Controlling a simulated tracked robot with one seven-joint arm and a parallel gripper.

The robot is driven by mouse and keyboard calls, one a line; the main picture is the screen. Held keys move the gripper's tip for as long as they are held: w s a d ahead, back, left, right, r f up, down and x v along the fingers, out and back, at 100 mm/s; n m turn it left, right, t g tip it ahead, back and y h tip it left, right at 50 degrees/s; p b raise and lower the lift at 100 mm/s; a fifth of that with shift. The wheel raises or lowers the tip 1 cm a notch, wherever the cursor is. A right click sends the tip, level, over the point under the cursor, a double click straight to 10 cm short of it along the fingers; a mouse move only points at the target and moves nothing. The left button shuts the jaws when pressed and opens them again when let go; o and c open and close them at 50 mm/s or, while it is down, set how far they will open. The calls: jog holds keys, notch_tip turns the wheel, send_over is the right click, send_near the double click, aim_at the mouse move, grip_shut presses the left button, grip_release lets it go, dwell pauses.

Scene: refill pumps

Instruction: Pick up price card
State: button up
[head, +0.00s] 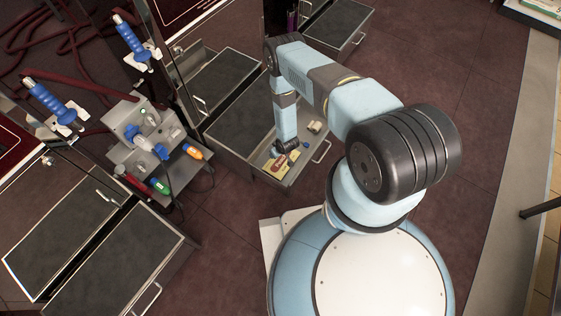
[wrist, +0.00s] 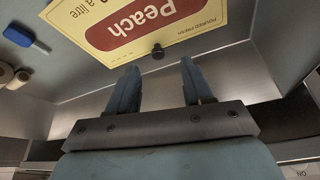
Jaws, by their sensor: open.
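The price card (wrist: 110,38) is pale yellow with a red panel reading "Peach". A small dark knob (wrist: 157,51) shows at its edge in the wrist view. In the head view the card (head: 272,168) lies in an open grey drawer (head: 316,165), partly hidden by my gripper. My gripper (wrist: 157,72) is open, its two blue fingers apart just short of the card's edge, either side of the knob. Nothing shows between the fingers. In the head view my gripper (head: 287,148) hangs down over the drawer.
A small blue tool (wrist: 26,38) and pale rolls (wrist: 10,76) lie in the drawer beside the card. The drawer walls stand close around my gripper. A grey stand (head: 150,145) with blue, green and orange nozzles stands to the left. Floor is clear at right.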

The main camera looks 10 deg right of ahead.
jog(key=shift+x, duration=2.7)
jog(key=shift+w+d, duration=0.1)
grip_shut()
jog(key=shift+r, duration=0.1)
notch_tip(320, 180, up, 15)
